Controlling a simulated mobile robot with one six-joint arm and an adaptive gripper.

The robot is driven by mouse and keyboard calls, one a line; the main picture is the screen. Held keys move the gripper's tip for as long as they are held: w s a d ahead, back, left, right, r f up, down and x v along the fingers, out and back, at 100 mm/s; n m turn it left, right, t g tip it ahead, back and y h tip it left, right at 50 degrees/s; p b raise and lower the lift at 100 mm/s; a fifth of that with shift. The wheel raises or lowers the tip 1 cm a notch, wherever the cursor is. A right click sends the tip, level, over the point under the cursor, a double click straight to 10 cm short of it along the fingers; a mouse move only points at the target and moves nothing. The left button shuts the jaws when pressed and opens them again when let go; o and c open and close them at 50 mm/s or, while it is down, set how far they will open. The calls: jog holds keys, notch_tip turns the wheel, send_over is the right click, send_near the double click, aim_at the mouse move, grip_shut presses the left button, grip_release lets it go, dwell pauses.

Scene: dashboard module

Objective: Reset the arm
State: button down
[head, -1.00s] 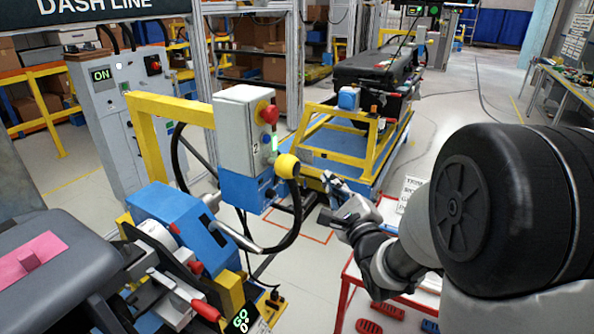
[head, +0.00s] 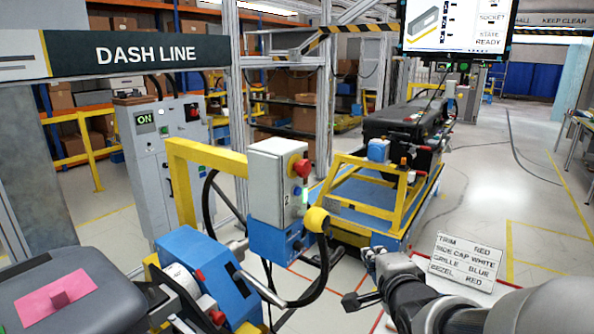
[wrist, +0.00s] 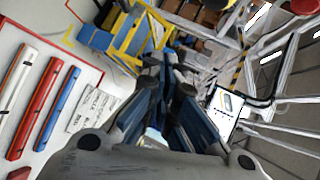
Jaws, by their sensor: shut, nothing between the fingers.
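My gripper (head: 368,280) is in the lower middle of the head view, at the end of my grey arm. It is in free air, to the right of the yellow-knobbed station, and appears to touch nothing. In the wrist view its fingers (wrist: 172,85) point up the picture and are close together, with nothing seen between them. The lower part of my arm runs out of the head view at the bottom right.
A grey control box (head: 275,180) with a red button stands left of my gripper. A blue and yellow cart (head: 350,215) stands behind. A lettered sign (head: 467,262) is at the right. White, red and blue strips (wrist: 38,100) lie on a white surface. Open floor lies at right.

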jog(key=s+a+f+n+g, duration=0.1)
jog(key=s+n+g, duration=0.4)
jog(key=s, duration=0.9)
jog(key=s+a+f+n+g, duration=0.1)
jog(key=s+f+n+g, duration=0.2)
jog(key=s+n, duration=0.9)
jog(key=s+g, duration=0.1)
jog(key=s, duration=0.2)
jog(key=shift+s+a+g, duration=0.25)
jog(key=shift+a+g, duration=0.15)
jog(key=shift+f, duration=0.1)
